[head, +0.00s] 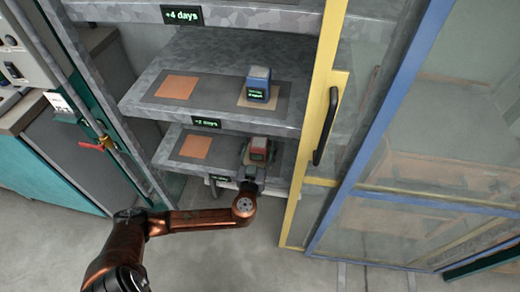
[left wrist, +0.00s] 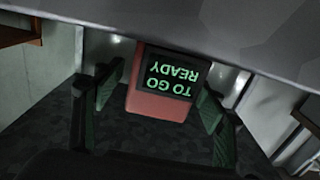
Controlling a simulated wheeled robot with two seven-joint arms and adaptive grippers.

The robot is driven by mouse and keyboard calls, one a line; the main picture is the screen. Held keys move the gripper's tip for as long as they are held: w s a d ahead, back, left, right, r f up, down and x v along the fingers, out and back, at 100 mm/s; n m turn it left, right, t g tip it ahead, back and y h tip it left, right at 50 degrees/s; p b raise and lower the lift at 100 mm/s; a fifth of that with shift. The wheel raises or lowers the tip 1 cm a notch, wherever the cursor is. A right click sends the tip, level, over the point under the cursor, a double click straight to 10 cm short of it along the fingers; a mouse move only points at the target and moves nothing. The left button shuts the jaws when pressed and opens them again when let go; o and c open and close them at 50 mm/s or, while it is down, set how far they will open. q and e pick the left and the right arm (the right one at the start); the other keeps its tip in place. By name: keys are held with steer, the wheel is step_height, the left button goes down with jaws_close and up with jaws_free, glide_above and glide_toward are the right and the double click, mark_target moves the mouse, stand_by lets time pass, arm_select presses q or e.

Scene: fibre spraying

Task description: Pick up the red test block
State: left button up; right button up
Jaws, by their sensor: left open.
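The red test block (head: 259,146) sits on the right part of the "+2 days" shelf (head: 226,150), in front of the head camera. It also shows in the left wrist view (left wrist: 158,104), with a dark display reading "READY TO GO" upside down. My left gripper (head: 257,160) reaches in at the shelf's front edge. In the left wrist view its two green-padded fingers (left wrist: 163,90) stand open, one on each side of the block, with visible gaps. The lower part of the block is partly hidden by the gripper in the head view. My right gripper is not in view.
A blue block (head: 257,81) stands on the shelf above, beside an orange square (head: 176,87). Another orange square (head: 195,146) lies left of the red block. A yellow door frame with a black handle (head: 326,127) stands close at the right. The upper shelf overhangs the block.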

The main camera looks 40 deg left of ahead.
arm_select(q)
steer(key=shift+c, duration=0.6)
steer(key=c, duration=1.6)
steer(key=shift+r, duration=0.25)
